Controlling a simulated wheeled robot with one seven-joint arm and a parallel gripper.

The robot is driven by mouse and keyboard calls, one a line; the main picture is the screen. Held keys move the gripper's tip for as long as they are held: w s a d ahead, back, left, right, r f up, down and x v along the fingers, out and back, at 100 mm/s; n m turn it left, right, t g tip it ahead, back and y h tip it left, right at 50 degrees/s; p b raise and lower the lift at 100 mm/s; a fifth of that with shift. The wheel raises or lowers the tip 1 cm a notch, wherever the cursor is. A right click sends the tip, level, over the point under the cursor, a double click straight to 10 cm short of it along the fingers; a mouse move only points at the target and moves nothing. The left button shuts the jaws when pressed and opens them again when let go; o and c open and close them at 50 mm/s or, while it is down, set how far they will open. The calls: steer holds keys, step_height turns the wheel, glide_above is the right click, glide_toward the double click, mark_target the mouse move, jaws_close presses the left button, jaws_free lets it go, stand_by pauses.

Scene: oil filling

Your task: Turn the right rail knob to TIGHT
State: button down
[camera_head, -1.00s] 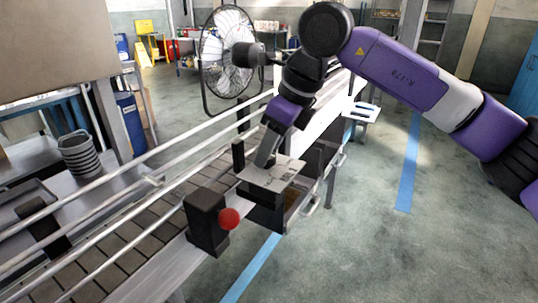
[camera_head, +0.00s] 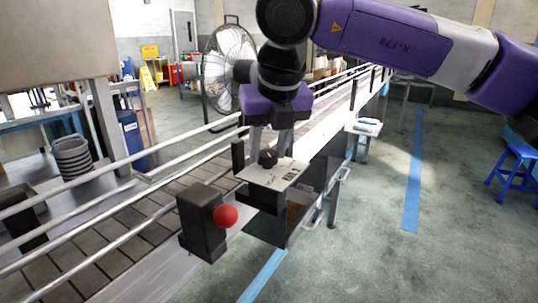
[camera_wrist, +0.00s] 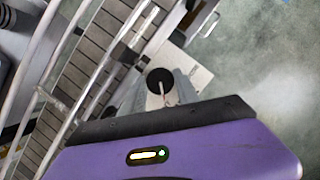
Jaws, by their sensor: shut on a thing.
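The right rail knob (camera_head: 268,157) is a small black knob on a pale label plate (camera_head: 290,175) beside the conveyor. My gripper (camera_head: 267,148) points down at it, with one finger on each side. In the wrist view the knob's round black top (camera_wrist: 160,79) sits between the grey fingers, with a thin light pointer extending from it. My gripper (camera_wrist: 162,92) is shut on the knob. The label's lettering is too small to read, so I cannot tell which mark the knob points to.
A black block (camera_head: 201,222) with a red ball (camera_head: 226,216) stands in front of the plate. Metal guide rails (camera_head: 150,185) run along the conveyor belt (camera_head: 118,250) on the left. A fan (camera_head: 226,75) stands behind. The floor on the right is mostly clear.

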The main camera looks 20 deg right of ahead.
steer(key=shift+m, duration=0.5)
steer(key=c, duration=0.9)
jaws_free()
steer(key=shift+r, duration=0.1)
steer(key=v, duration=0.7)
steer(key=shift+r+p, duration=0.3)
steer(key=shift+p, duration=0.1)
steer(key=shift+s+a, duration=0.15)
